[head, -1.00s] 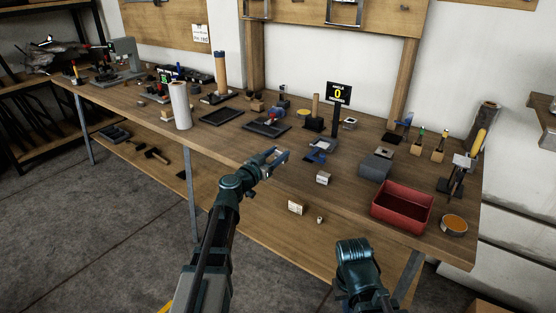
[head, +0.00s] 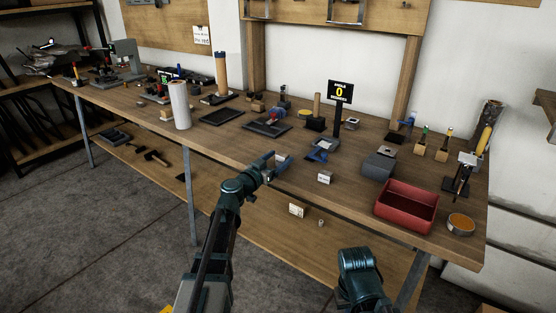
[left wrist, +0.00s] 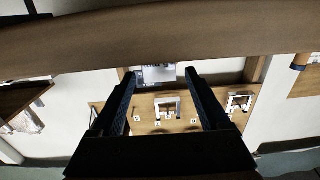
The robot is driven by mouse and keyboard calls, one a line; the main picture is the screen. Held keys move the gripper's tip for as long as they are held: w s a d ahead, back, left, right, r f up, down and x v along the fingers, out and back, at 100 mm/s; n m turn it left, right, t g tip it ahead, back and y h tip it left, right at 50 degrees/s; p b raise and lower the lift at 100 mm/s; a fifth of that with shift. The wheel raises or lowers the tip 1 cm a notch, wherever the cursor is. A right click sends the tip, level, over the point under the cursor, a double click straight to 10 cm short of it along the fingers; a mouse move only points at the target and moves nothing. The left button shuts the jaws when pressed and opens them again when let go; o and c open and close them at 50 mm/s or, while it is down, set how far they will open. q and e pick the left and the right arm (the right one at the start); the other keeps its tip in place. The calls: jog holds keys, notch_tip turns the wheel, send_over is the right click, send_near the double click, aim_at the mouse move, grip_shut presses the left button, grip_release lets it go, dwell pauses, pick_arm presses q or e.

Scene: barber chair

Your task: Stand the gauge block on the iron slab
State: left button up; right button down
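A low dark grey block (head: 378,166), which looks like the iron slab, lies on the workbench behind the red bin. A small pale block with a marked face (head: 324,178) sits near the bench's front edge; I cannot tell for sure whether it is the gauge block. My left gripper (head: 277,164) is at the front edge of the bench, left of the pale block and apart from it. In the left wrist view its two fingers (left wrist: 160,78) are spread; a greyish shape shows between the tips, too unclear to name. My right arm shows at the bottom, its fingers hidden.
A red bin (head: 406,208) and a round orange-topped tin (head: 460,224) stand at the right front. A black angle sign (head: 340,93) rises behind a blue tool (head: 321,151). A white roll (head: 180,105) stands at left. The front strip between roll and gripper is clear.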

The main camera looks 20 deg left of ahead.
pick_arm(q)
jog(key=v, duration=1.3)
jog(key=shift+s+d, duration=0.2)
jog(key=shift+s, duration=0.3)
jog(key=shift+r, duration=0.15)
jog(key=s+d+m+g+h+p, duration=0.1)
jog(key=s+d+g+p, duration=0.3)
jog(key=d, duration=0.3)
jog(key=s+d+m+g+h+p, duration=0.1)
jog(key=s+d+g+p, duration=0.1)
jog(key=d+g+p, duration=0.35)
jog(key=s+d+m+g+p, duration=0.1)
jog(key=s+d+g+p, duration=0.15)
jog(key=d+p, duration=0.45)
jog(key=s+r+n+g+y+p, duration=0.1)
jog(key=s+g+y+p, duration=0.1)
jog(key=s+y+p, duration=0.2)
jog(key=s+d+r+n+g+y+p, duration=0.1)
jog(key=s+r+n+g+y+p, duration=0.1)
jog(key=s+y+p, duration=0.3)
jog(key=s+g, duration=0.1)
jog(key=s, duration=0.3)
jog(key=shift+s+r, duration=0.25)
jog(key=shift+r, duration=0.1)
jog(key=shift+d, duration=0.15)
